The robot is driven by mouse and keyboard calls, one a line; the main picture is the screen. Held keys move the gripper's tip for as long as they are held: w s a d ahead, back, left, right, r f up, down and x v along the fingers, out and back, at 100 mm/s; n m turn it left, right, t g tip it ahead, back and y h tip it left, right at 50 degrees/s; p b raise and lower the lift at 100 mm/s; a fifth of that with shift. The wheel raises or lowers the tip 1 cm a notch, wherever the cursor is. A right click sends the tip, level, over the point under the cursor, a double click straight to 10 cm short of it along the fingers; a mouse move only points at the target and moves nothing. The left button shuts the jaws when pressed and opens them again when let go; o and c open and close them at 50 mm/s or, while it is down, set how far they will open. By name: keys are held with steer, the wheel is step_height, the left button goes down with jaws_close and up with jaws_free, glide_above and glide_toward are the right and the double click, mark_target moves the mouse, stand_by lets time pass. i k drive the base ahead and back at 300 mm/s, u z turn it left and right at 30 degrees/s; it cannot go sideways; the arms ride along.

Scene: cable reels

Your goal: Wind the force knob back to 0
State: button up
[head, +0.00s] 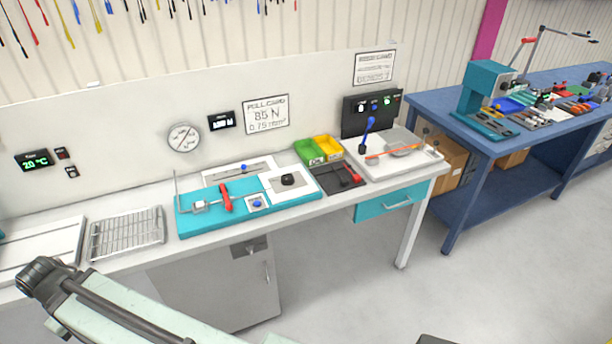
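A teal pull-test fixture (222,221) sits on the white bench in the middle of the head view. A black round knob (287,180) stands on a white plate at its right end; it looks like the force knob. Its markings are too small to read, so its setting cannot be told. The fixture also bears a red lever (226,197) and a blue button (257,204). Part of my arm crosses the lower left, well short of the knob. My gripper is not in view.
A wire rack (127,235) lies left of the fixture. Green (310,153) and yellow bins (328,147), and a dark tray (325,185), are at its right. A round dial (184,137) and a card reading 85 N (267,115) are on the wall. Floor in front is clear.

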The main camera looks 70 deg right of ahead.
mark_target(287, 178)
steer(key=z, duration=0.5)
steer(key=i, duration=1)
steer(key=u, duration=0.05)
